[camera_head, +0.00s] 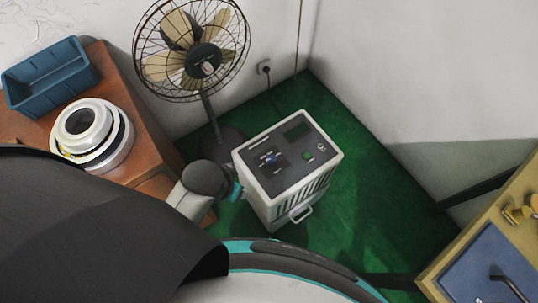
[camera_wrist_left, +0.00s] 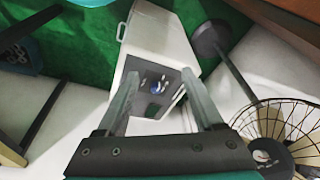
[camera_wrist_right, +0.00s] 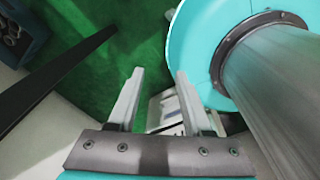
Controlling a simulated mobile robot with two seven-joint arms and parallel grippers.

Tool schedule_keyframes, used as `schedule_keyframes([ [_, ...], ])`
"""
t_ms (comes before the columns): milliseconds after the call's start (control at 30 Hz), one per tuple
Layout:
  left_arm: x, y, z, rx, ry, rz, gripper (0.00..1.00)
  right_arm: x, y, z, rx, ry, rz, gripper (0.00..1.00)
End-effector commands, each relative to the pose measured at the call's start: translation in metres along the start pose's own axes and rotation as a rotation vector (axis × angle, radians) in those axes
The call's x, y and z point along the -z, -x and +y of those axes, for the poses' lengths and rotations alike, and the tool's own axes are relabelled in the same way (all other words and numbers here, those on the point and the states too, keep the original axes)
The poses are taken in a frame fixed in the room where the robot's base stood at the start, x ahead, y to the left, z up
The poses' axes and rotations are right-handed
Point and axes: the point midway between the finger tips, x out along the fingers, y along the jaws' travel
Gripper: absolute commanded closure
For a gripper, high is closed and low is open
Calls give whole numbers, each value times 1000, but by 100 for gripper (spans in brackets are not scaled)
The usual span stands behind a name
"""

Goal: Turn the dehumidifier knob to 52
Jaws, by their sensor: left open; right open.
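The dehumidifier (camera_head: 325,161) is a pale box standing on the green floor, with a dark top panel. Its blue knob (camera_head: 271,158) sits on the panel among white marks too small to read. A dark display (camera_head: 297,130) and a green button (camera_head: 308,155) are beside it. In the left wrist view the knob (camera_wrist_left: 156,88) shows between the fingers of my left gripper (camera_wrist_left: 160,77), which is open and apart from it. My right gripper (camera_wrist_right: 160,73) is open and empty; part of the dehumidifier (camera_wrist_right: 165,108) shows beyond its fingers. Neither gripper's fingers show clearly in the head view.
A standing fan (camera_head: 205,58) is behind the dehumidifier. A wooden cabinet (camera_head: 155,158) at left bears a blue bin (camera_head: 50,76) and a white round stack (camera_head: 92,130). A table with a blue mat (camera_head: 485,270) is at right. Green floor is clear right of the dehumidifier.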

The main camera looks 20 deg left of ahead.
Motion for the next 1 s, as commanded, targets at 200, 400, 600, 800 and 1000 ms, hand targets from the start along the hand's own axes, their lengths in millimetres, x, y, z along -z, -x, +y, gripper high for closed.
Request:
schedule_keyframes([
  [200,16,38,-4,8,30,19,31,-4,0,-12,15,-4,-6,50],
  [400,38,60,-10,24,150,8,31,-2,0,-11,15,-4,-5,50],
  [600,56,45,-15,41,304,-30,31,-1,0,-8,11,-2,-2,50],
  [800,78,22,-16,56,457,-71,31,0,0,-4,6,0,0,50],
  [1000,113,-8,-10,74,657,-134,31,1,0,-4,5,-1,1,50],
])
